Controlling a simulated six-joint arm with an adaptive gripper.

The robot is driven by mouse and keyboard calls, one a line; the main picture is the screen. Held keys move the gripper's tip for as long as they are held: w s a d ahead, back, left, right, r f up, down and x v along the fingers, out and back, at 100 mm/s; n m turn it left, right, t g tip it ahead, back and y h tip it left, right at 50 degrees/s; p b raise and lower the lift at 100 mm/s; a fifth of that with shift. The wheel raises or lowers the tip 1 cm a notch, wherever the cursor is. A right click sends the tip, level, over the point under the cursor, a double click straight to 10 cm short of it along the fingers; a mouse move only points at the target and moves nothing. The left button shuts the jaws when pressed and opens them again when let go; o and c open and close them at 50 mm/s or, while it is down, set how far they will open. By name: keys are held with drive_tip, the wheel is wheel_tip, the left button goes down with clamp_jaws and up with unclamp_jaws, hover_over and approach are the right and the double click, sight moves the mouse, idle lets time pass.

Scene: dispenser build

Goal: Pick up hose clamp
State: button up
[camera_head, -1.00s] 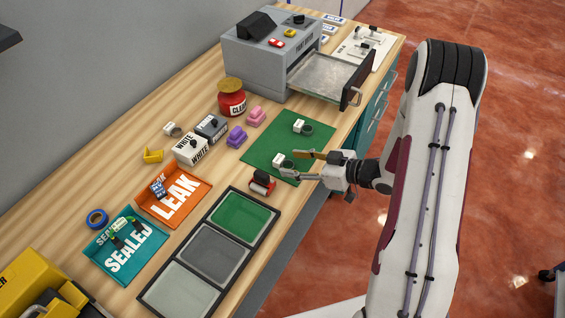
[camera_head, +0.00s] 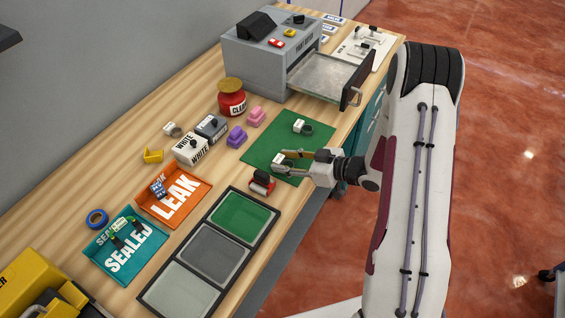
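My gripper (camera_head: 289,163) is low over the near part of the green mat (camera_head: 262,142). Its two fingers are spread apart and point left. A small white and dark part (camera_head: 279,160) sits at the fingertips, partly hidden by them. I cannot tell whether they touch it. A similar white and dark part (camera_head: 301,127) stands apart on the mat's far side. I cannot tell for certain which piece is the hose clamp.
A small red and black part (camera_head: 262,183) stands just left of the gripper. A black-framed tray (camera_head: 213,253) with three compartments lies in front. The grey machine (camera_head: 262,60) has its drawer (camera_head: 327,76) out at the back. An orange LEAK tray (camera_head: 182,203) and teal SEALED tray (camera_head: 134,262) stand left.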

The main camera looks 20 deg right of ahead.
sight(286, 163)
drive_tip(key=c, duration=0.6)
drive_tip(key=shift+r, duration=0.15)
wheel_tip(286, 163, up, 10)
idle(0.6)
drive_tip(key=shift+f, duration=0.2)
idle(0.7)
